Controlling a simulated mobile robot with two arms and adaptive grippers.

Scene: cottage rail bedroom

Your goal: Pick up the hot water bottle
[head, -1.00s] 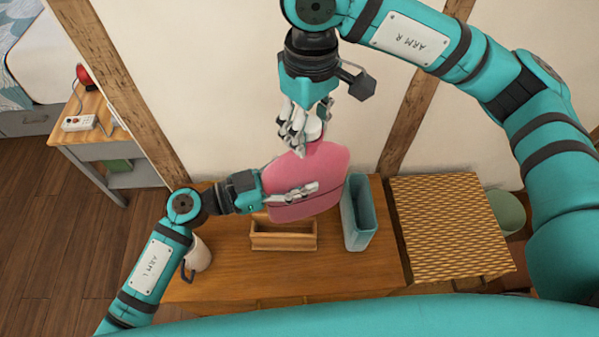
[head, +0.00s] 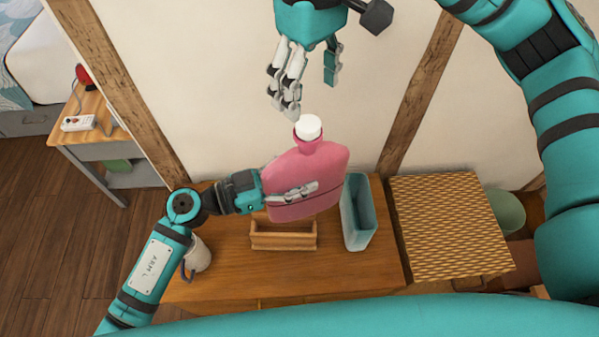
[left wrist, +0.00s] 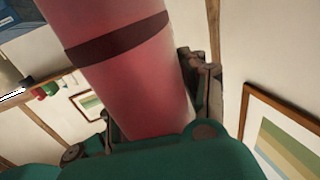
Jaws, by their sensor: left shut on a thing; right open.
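The pink hot water bottle (head: 322,168) with a white cap (head: 308,127) is held above the wooden dresser, its neck pointing up and away in the head view. My left gripper (head: 292,193) is shut on the body of the hot water bottle from the left. In the left wrist view the pink body of the bottle (left wrist: 140,85), with a dark band across it, fills the space between the fingers. My right gripper (head: 308,90) is open and empty, above and apart from the white cap.
The dresser top (head: 225,275) holds a small wooden tray (head: 283,243), a blue-grey bin (head: 358,235) and a white mug (head: 198,258). A woven-topped basket (head: 450,225) stands at right. A bedside table (head: 85,130) stands at left. The wall is behind.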

